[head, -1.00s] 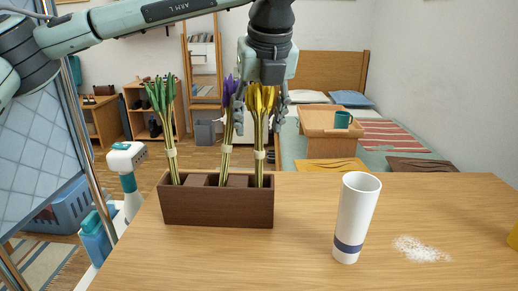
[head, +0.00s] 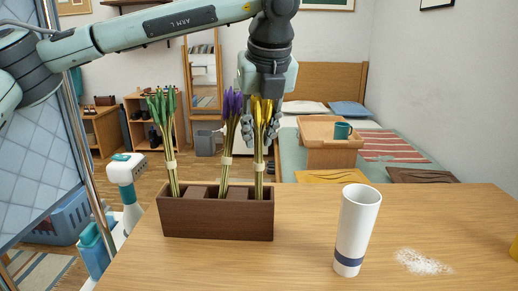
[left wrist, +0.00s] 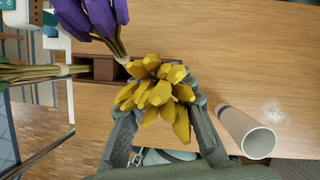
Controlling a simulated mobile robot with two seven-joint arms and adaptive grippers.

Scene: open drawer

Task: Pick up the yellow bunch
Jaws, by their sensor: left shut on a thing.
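The yellow bunch (head: 261,112) stands upright in the right compartment of a dark wooden box (head: 216,220), its stems tied with a pale band. My left gripper (head: 262,130) comes down from above and is shut around the bunch just below the yellow heads. In the left wrist view the yellow heads (left wrist: 158,92) sit between the two fingers (left wrist: 160,118), and the stems are hidden below them. The purple bunch (head: 231,105) stands close on the left in the middle compartment. The green bunch (head: 165,115) stands in the left compartment. My right gripper is not in view.
A white cup with a blue band (head: 357,230) stands on the table (head: 300,262) right of the box. White powder (head: 423,262) lies right of the cup. The table's front middle is clear.

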